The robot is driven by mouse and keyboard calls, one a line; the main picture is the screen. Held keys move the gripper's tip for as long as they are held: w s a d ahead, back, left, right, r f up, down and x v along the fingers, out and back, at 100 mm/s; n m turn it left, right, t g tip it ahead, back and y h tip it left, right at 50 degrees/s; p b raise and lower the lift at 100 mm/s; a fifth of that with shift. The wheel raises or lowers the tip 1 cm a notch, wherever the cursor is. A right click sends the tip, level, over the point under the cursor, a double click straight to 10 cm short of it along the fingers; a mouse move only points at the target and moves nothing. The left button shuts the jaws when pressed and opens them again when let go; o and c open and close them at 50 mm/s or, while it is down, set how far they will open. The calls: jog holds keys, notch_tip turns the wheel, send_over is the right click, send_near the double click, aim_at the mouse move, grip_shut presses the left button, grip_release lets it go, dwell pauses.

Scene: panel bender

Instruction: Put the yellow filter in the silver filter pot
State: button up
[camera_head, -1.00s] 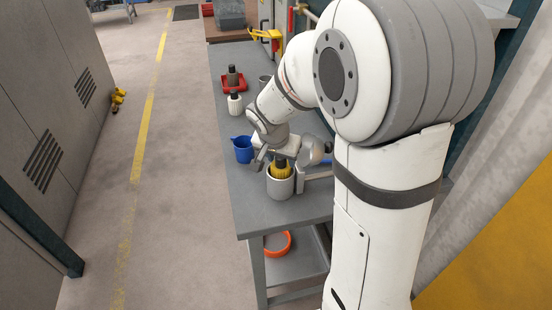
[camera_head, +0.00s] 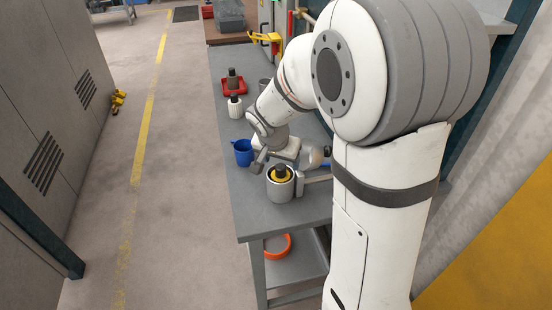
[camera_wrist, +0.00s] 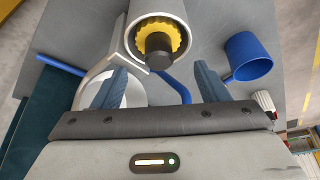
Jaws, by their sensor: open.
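The yellow filter (camera_head: 281,175) with its dark top sits inside the silver filter pot (camera_head: 281,191) near the front of the bench. In the wrist view the yellow filter (camera_wrist: 176,38) lies within the rim of the filter pot (camera_wrist: 137,26), its dark cap toward me. My gripper (camera_head: 277,160) is just behind the pot in the head view. In the wrist view my gripper (camera_wrist: 160,82) has its two blue-grey fingers spread apart with nothing between them, clear of the filter.
A blue jug (camera_head: 243,153) stands left of the gripper, and shows in the wrist view (camera_wrist: 248,58). A white container with a dark cap (camera_head: 235,107) and a red tray (camera_head: 233,87) stand farther back. An orange ring (camera_head: 277,245) lies on the lower shelf.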

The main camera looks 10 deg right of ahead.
jog(key=b+v, duration=0.2)
jog(key=v, duration=1)
jog(key=s+d+f+n+y, duration=0.1)
jog(key=s+f+n, duration=0.1)
jog(key=s, duration=0.6)
jog(key=s+f+n+y, duration=0.1)
jog(key=s+f+n, duration=0.1)
jog(key=s+n, duration=0.3)
jog(key=s, duration=0.4)
jog(key=shift+s+d+g+y, duration=0.25)
jog(key=shift+d+g+y, duration=0.1)
jog(key=shift+g+y, duration=0.05)
